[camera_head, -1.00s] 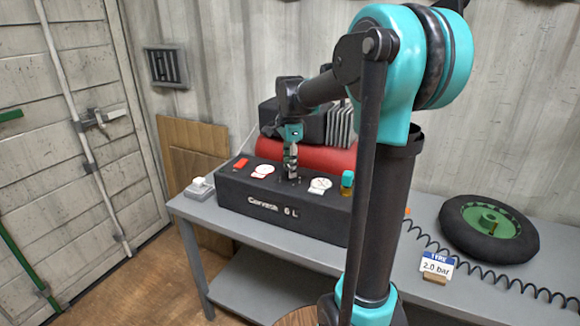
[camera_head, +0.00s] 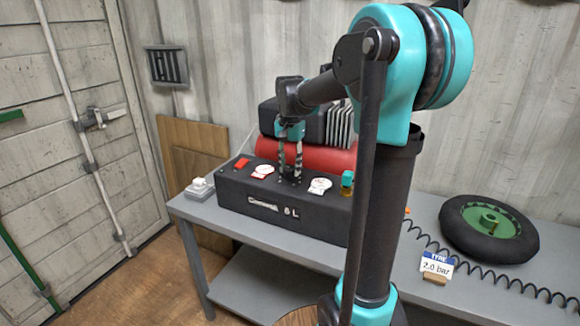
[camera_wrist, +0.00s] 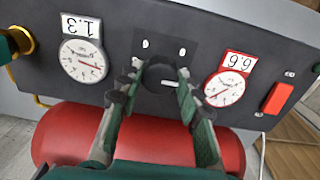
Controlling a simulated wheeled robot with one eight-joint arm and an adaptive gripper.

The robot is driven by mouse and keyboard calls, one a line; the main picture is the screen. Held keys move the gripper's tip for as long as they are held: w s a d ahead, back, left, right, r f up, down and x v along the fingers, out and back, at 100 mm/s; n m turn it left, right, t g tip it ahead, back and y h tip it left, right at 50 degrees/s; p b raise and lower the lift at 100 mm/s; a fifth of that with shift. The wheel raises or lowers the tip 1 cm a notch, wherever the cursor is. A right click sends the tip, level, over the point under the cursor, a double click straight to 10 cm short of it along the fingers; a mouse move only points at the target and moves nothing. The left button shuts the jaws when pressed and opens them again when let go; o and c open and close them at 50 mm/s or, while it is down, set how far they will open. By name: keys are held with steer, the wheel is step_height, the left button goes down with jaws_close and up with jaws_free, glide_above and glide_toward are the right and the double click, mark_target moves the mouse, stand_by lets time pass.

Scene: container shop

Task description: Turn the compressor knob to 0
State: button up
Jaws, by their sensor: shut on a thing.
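The compressor (camera_head: 285,204) is a dark box with a red tank (camera_head: 318,160) behind it, on a grey workbench. Its round black knob (camera_wrist: 156,72) sits mid-panel in the wrist view, with a white pointer line towards the right of the picture. Small white marks surround it; they are too small to read surely. My gripper (camera_head: 290,178) reaches down to the panel. In the wrist view my gripper (camera_wrist: 154,80) has one finger on each side of the knob and is shut on it. The fingers hide part of the knob's sides.
Two white gauges, the left one (camera_wrist: 83,60) and the right one (camera_wrist: 229,88), flank the knob with upside-down number labels. A red switch (camera_wrist: 278,97) and a brass fitting (camera_wrist: 20,40) are near the panel ends. A tyre (camera_head: 489,228) lies on the bench at right.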

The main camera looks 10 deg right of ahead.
mark_target(290, 168)
steer(key=n, duration=0.4)
steer(key=shift+n, duration=0.3)
steer(key=n, duration=0.4)
steer(key=shift+n, duration=0.3)
steer(key=o, duration=1.2)
steer(key=shift+c, duration=0.2)
step_height(290, 168, up, 12)
